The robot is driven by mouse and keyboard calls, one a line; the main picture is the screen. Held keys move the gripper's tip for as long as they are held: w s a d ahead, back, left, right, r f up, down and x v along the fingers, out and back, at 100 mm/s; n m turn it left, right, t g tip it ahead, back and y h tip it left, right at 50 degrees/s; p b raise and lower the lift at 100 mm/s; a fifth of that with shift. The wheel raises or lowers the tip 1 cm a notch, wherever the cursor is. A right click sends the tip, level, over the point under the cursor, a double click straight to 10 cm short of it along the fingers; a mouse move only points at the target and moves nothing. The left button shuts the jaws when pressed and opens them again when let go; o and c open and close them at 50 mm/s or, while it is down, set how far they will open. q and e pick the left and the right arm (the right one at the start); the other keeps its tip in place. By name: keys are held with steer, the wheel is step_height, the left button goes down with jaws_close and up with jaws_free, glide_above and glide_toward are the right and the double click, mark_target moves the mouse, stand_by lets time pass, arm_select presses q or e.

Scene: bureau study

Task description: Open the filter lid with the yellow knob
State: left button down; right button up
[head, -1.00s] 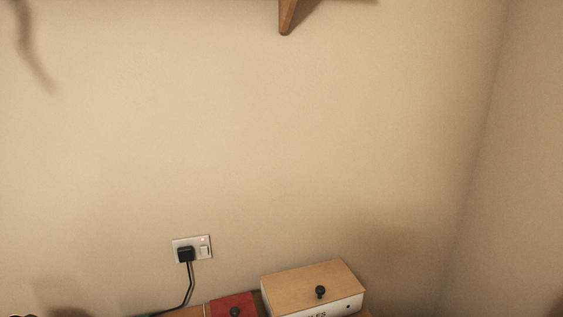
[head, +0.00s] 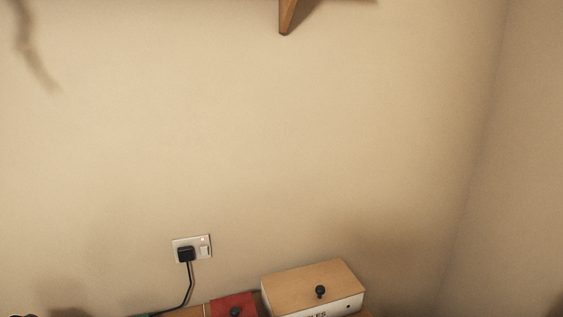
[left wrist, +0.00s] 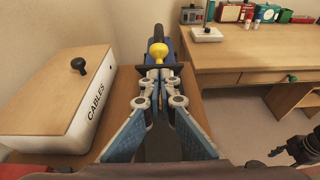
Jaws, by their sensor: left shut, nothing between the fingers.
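The yellow knob (left wrist: 158,53) shows in the upper middle of the left wrist view, on or just in front of a dark blue and black body that I take for the filter. My left gripper (left wrist: 158,88) is shut and empty, with its fingertips just below the knob in the picture. I cannot tell whether they touch it. The gripper hides much of the filter, and its lid cannot be made out clearly. A dark jointed part (left wrist: 304,150) at the right edge may be my right gripper; its fingers are unclear. The head view shows neither gripper.
The CABLES box (left wrist: 62,95), with a black knob on its lid, stands close left of my left gripper; it also shows in the head view (head: 305,280). A red box (head: 232,301) is beside it. A wooden desk (left wrist: 235,58) stands at the back right.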

arm_select(q)
steer(key=shift+w+d+b, duration=0.1)
steer(key=shift+w+d, duration=0.2)
steer(key=shift+d, duration=0.65)
steer(key=shift+w+d+b, duration=0.1)
steer(key=shift+w+d, duration=0.2)
steer(key=shift+d, duration=0.6)
steer(key=shift+w+d+b, duration=0.1)
steer(key=shift+w+d, duration=0.2)
steer(key=shift+d, duration=0.65)
steer(key=shift+s+a, duration=0.2)
steer(key=shift+a, duration=0.45)
steer(key=shift+s+a, duration=0.2)
steer(key=shift+a, duration=0.5)
steer(key=shift+s+a, duration=0.2)
steer(key=shift+a, duration=0.45)
steer(key=a+b, duration=0.1)
steer(key=a, duration=0.1)
steer(key=s+a, duration=0.1)
steer(key=a, duration=0.1)
steer(key=shift+s+f+b, duration=0.1)
steer(key=shift+s+b, duration=0.05)
steer(key=shift+b, duration=0.2)
steer(key=shift+s+a, duration=0.2)
steer(key=shift+a, duration=0.2)
